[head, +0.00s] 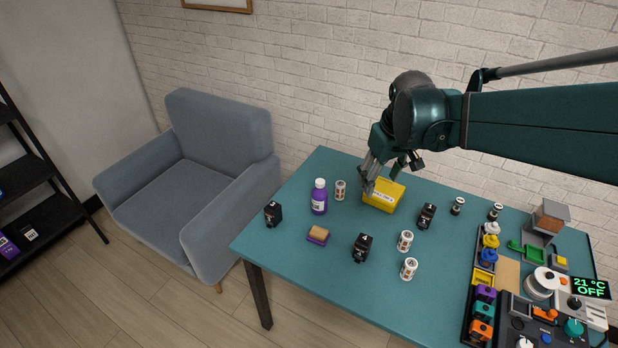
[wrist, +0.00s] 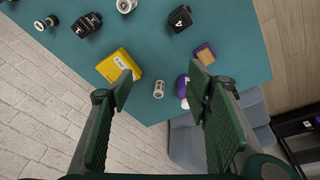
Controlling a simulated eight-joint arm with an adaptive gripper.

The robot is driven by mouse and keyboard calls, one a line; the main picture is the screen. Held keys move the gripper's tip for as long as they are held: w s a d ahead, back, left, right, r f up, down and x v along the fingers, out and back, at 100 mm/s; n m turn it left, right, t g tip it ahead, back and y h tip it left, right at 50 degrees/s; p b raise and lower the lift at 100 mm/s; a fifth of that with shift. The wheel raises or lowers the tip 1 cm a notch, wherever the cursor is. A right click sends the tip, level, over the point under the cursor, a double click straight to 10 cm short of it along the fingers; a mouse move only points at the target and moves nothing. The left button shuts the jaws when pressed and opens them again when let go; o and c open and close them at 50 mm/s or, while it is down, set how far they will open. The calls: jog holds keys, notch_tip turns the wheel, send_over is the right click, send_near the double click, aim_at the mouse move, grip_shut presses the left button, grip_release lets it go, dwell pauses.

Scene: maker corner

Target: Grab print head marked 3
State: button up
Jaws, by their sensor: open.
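Three black print heads lie on the teal table. One (head: 427,215) is right of the yellow box, one (head: 362,247) is near the middle front, and one (head: 273,213) is at the left edge. In the wrist view, the middle one (wrist: 180,20) shows a white 4. The one right of the yellow box also shows there (wrist: 87,24), but its mark is too small to read. I cannot read the left one's mark, so which is 3 is unclear. My gripper (head: 388,175) is open and empty, above the table's back near the yellow box.
The yellow box (head: 383,195), a purple bottle (head: 319,200) and a sponge (head: 318,235) stand among several small cylinders. A parts tray (head: 468,300) and a device with a display (head: 590,288) fill the right side. The table's front left is clear.

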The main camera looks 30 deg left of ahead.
jog(key=a+f+n+g+p, duration=0.15)
jog(key=a+f, duration=0.25)
jog(key=a, duration=0.5)
jog(key=a+f+n, duration=0.2)
jog(key=a+f, duration=0.2)
jog(key=a, duration=0.6)
jog(key=n+h+p, duration=0.1)
jog(key=n, duration=0.2)
send_over(272, 206)
jog(key=shift+g, duration=0.45)
jog(key=f, duration=1)
jog(key=shift+w+d+f, duration=0.2)
jog(key=shift+w+d, duration=0.05)
jog(key=shift+s+a+f+n, duration=0.2)
jog(key=shift+a+f+n, duration=0.05)
jog(key=shift+a+f, duration=0.1)
jog(key=shift+f, duration=1.25)
jog(key=shift+d+f+b, duration=0.15)
jog(key=shift+f+b, duration=0.55)
jog(key=shift+f, duration=1.95)
